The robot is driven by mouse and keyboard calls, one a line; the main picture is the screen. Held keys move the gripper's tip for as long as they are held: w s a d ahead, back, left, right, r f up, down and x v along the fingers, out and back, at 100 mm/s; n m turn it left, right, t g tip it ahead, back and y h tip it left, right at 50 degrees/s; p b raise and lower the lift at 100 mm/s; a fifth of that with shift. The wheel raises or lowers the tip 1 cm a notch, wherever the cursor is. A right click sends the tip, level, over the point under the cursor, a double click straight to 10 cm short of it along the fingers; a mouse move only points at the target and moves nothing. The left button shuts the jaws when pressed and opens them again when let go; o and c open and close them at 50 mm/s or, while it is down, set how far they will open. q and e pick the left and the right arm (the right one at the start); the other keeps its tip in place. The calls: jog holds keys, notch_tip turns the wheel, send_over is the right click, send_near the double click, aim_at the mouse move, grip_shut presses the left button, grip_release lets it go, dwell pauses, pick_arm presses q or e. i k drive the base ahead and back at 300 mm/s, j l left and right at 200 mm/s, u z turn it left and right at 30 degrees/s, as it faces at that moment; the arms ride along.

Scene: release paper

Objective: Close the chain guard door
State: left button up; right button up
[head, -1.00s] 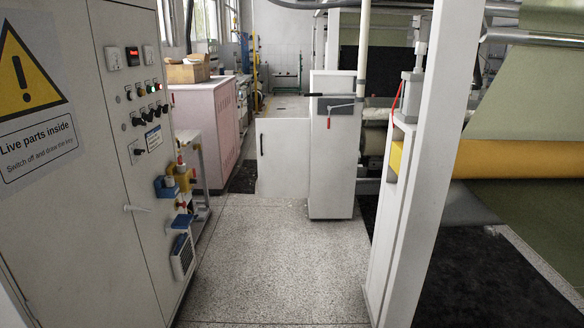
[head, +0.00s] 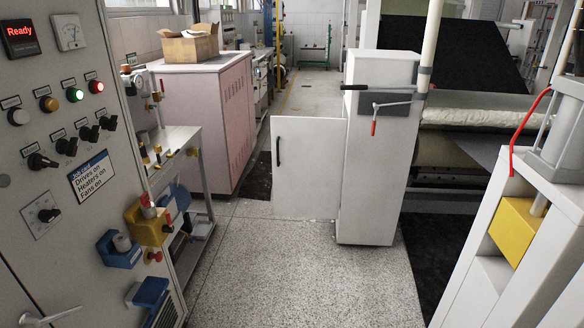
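The chain guard door (head: 310,172) is a flat white panel in the head view, with a dark vertical handle (head: 278,151) near its left edge. It stands swung out to the left of a tall white cabinet post (head: 370,180), so it is open. The post carries a black lever and a crank with a red grip (head: 373,128). Neither of my grippers is in view.
A grey control cabinet (head: 60,200) with knobs and lights fills the left. A metal workbench (head: 175,145) and a pink cabinet (head: 205,110) stand behind it. White machine framing (head: 500,240) is close on the right. The speckled floor (head: 290,270) between is clear.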

aim_at(308, 152)
jog(key=i+z, duration=0.1)
jog(key=i, duration=0.45)
jog(key=i+j+z, duration=0.1)
jog(key=i, duration=1.9)
jog(key=j+u, duration=0.05)
jog(key=j, duration=0.1)
